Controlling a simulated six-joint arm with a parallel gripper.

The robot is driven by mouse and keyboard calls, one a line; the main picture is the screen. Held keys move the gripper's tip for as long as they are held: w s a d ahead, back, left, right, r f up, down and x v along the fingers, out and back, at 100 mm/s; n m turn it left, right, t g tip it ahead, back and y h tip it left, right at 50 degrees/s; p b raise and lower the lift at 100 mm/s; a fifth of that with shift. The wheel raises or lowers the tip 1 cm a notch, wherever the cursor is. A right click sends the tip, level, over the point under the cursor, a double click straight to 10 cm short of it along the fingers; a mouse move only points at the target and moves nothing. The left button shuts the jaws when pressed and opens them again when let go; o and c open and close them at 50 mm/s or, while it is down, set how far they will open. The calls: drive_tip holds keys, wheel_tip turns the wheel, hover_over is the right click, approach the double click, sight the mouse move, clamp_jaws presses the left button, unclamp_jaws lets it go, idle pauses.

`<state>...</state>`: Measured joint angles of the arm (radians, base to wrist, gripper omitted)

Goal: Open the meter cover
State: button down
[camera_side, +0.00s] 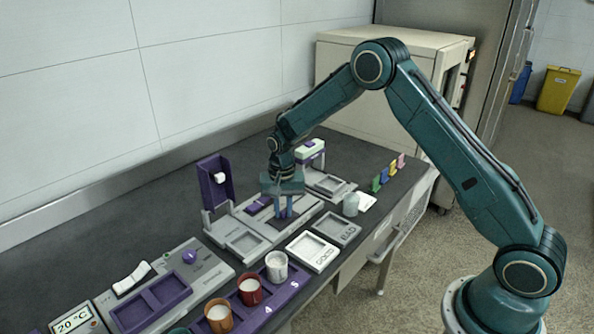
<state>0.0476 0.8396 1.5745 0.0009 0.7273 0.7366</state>
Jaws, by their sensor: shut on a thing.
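A grey instrument base (243,238) with purple parts stands on the dark bench. At its left end a purple panel (215,183) with a small white cylinder on its face stands upright; it looks like a raised cover, but I cannot tell for sure that it is the meter cover. My gripper (284,214) points down at the right part of this base, away from the upright panel. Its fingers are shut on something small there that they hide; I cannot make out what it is.
Behind my gripper is another device (312,150) with a white and green top. In front lie a white GOOD tray (324,264) and a grey BAD tray (349,236). Several cups, including a red one (250,291), stand front left. A small jar (350,205) stands right.

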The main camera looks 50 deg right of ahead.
drive_tip(key=shift+d, duration=0.1)
drive_tip(key=d, duration=0.8)
drive_tip(key=c, duration=1.3)
unclamp_jaws()
drive_tip(key=shift+r, duration=6.95)
